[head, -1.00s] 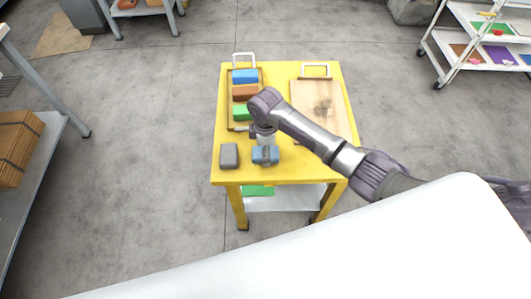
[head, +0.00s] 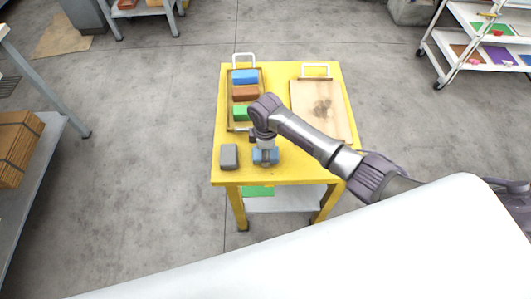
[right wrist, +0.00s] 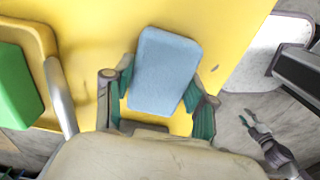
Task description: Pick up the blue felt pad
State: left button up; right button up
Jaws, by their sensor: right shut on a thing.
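The blue felt pad (head: 272,158) is a light blue-grey block near the front edge of the yellow cart top. My right gripper (head: 265,153) comes down on it from above. In the right wrist view the pad (right wrist: 165,72) sits between the two green-lined fingers of my right gripper (right wrist: 162,98), which is shut on it. The pad's underside is hidden, so I cannot tell whether it is clear of the cart top. My left gripper (right wrist: 252,121) shows small at the lower right of the right wrist view, its fingers apart and empty; it is not in the head view.
A grey block (head: 229,156) stands just left of the pad on the yellow cart (head: 220,127). A tray (head: 230,100) behind holds blue, brown and green blocks. A wooden board (head: 318,92) lies at the right. The cart's front edge is close.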

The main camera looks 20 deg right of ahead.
jog(key=shift+r, duration=0.1)
notch_tip(320, 180, up, 4)
jog(key=shift+d+r, duration=0.15)
jog(key=s+d+r, duration=0.5)
jog(key=d+r, duration=0.1)
jog(key=d, duration=0.4)
jog(key=shift+s+r, duration=0.25)
jog(key=shift+s, duration=0.05)
